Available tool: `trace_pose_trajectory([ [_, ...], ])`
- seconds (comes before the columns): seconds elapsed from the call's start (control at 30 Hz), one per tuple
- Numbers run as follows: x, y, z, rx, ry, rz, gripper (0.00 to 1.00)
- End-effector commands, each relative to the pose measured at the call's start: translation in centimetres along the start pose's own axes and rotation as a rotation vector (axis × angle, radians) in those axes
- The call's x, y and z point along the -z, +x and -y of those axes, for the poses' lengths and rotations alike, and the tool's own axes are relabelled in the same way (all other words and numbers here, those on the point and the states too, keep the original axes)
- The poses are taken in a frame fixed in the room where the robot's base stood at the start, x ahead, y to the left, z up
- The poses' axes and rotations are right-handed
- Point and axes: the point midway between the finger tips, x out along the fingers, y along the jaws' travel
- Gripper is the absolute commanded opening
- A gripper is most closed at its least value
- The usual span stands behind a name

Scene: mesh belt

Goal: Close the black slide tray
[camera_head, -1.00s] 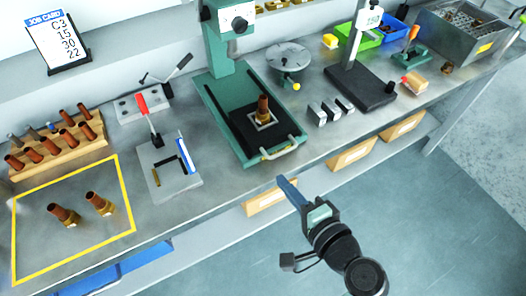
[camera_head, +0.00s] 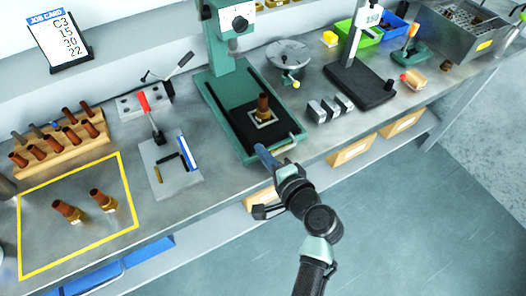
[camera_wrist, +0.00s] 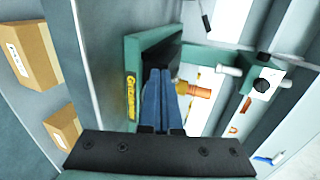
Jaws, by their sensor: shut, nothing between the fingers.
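The black slide tray (camera_head: 236,118) sits in the green base of the press (camera_head: 215,100), with a brass and copper fitting (camera_head: 263,106) upright on its white-framed square. Its silver front handle (camera_head: 284,146) shows partly beside my fingers. My gripper (camera_head: 262,151) is shut and empty, its blue fingertips at the tray's front edge. I cannot tell whether they touch it. In the wrist view my shut fingers (camera_wrist: 158,72) overlap the front of the green base (camera_wrist: 133,60), and the fitting (camera_wrist: 194,90) is just to their right. My fingers hide part of the tray.
A red-handled fixture (camera_head: 170,165) stands left of the press. Metal blocks (camera_head: 330,108) and a black-based stand (camera_head: 360,85) are to its right. Two fittings (camera_head: 88,206) stand inside a yellow outline. Open floor lies in front of the bench.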

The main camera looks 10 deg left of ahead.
Motion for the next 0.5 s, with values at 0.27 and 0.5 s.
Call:
trace_pose_trajectory([
  [0.27,-0.1,2.0,0.6,0.001,-0.004,0.003,0.0],
  [0.5,-0.2,6.8,1.9,0.002,-0.006,0.006,0.0],
])
